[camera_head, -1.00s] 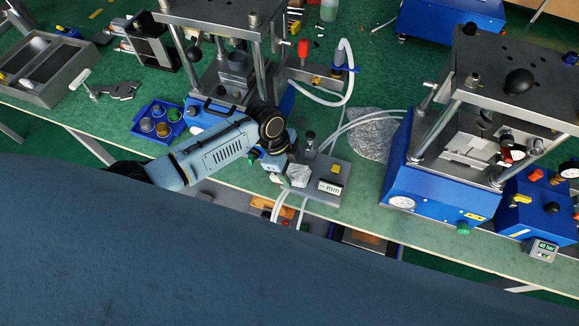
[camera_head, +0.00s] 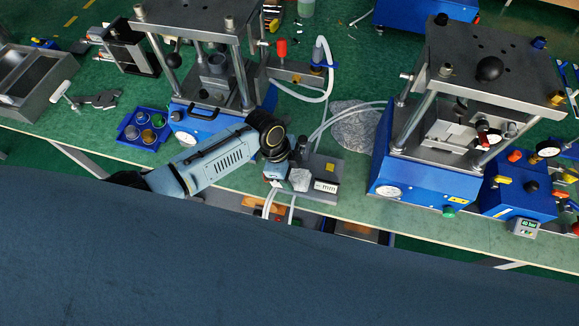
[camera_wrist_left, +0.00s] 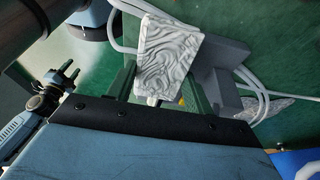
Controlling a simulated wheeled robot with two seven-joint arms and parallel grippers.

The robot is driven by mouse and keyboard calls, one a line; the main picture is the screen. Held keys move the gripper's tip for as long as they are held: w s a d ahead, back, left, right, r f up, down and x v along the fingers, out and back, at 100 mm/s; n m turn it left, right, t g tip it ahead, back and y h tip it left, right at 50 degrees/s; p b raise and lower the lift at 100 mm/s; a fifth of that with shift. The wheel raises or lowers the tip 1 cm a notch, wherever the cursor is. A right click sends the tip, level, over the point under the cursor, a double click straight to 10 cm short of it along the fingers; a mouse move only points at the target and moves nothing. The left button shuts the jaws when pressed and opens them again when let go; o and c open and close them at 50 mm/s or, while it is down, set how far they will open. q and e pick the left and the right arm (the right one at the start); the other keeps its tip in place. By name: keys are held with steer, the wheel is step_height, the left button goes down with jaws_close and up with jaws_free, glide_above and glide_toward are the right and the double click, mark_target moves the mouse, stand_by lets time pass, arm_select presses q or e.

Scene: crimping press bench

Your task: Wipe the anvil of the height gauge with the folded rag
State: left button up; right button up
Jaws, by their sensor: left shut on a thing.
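My left gripper (camera_head: 284,177) is shut on the folded rag (camera_head: 299,180), a pale cloth with wavy grey lines. In the left wrist view the rag (camera_wrist_left: 170,50) stands up between the two green fingers (camera_wrist_left: 158,92). The anvil is not clearly visible behind the gripper and rag.
A blue-based press (camera_head: 424,180) stands to the right and another press (camera_head: 200,122) behind my left arm. White hoses (camera_head: 318,90) loop behind the gauge. A crumpled grey sheet (camera_head: 356,126) lies between gauge and right press. A blue tray (camera_head: 144,128) holds several small cups.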

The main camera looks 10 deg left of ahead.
arm_select(q)
steer(key=shift+w+a+r, duration=0.1)
steer(key=shift+a, duration=0.85)
steer(key=shift+w+d+f+b, duration=0.1)
steer(key=shift+w+b, duration=0.1)
steer(key=shift+w, duration=0.15)
steer(key=shift+w+f+b, duration=0.1)
steer(key=shift+w+b, duration=0.05)
steer(key=shift+w, duration=0.15)
steer(key=shift+w+a+f, duration=0.1)
steer(key=shift+w+a, duration=0.05)
steer(key=shift+a, duration=0.85)
steer(key=o, duration=1)
steer(key=shift+r+p, duration=0.4)
steer(key=shift+p, duration=0.1)
